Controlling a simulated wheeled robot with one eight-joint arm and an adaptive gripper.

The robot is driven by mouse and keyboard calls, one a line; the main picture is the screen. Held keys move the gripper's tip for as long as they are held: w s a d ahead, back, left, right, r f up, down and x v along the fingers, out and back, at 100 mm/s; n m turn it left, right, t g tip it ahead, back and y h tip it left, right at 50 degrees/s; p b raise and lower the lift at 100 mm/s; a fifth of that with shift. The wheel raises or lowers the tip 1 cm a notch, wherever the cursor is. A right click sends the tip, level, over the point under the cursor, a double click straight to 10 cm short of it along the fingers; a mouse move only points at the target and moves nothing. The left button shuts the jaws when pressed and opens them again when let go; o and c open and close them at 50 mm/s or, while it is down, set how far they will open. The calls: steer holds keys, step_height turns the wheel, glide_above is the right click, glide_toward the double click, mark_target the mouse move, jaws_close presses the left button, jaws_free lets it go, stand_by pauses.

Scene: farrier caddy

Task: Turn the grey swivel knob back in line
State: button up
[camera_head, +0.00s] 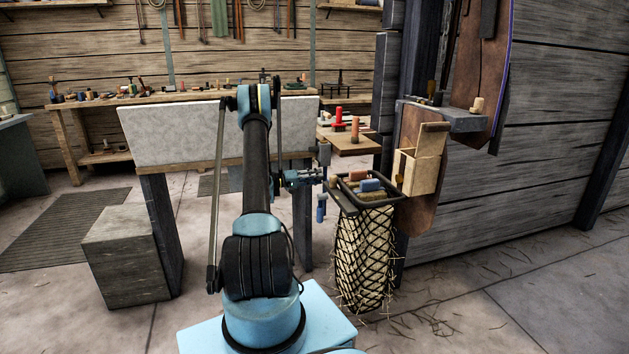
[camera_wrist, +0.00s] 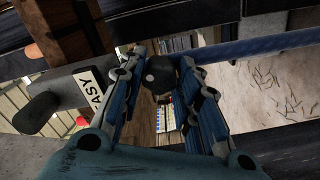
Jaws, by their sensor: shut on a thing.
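In the wrist view, a dark grey rounded knob (camera_wrist: 160,76) with a small pale spot sits between the two blue-padded fingers of my gripper (camera_wrist: 164,64). It looks like the grey swivel knob, and the fingers are shut on it. How it is turned relative to its mount cannot be told, as the fingers hide its sides. In the head view my gripper (camera_head: 303,178) is small, left of the netted basket, and the knob cannot be made out there.
A blue bar (camera_wrist: 270,45) runs to the right. In the head view, a netted basket (camera_head: 365,260) and wooden box (camera_head: 418,175) stand right of my gripper.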

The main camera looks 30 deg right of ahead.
steer(key=shift+w+n, duration=0.15)
steer(key=shift+n, duration=1.7)
steer(key=shift+w+n, duration=0.1)
steer(key=shift+n, duration=1.75)
steer(key=o, duration=1.1)
steer(key=shift+f, duration=0.15)
steer(key=shift+s, duration=0.1)
steer(key=v, duration=1.2)
steer(key=shift+a, duration=0.1)
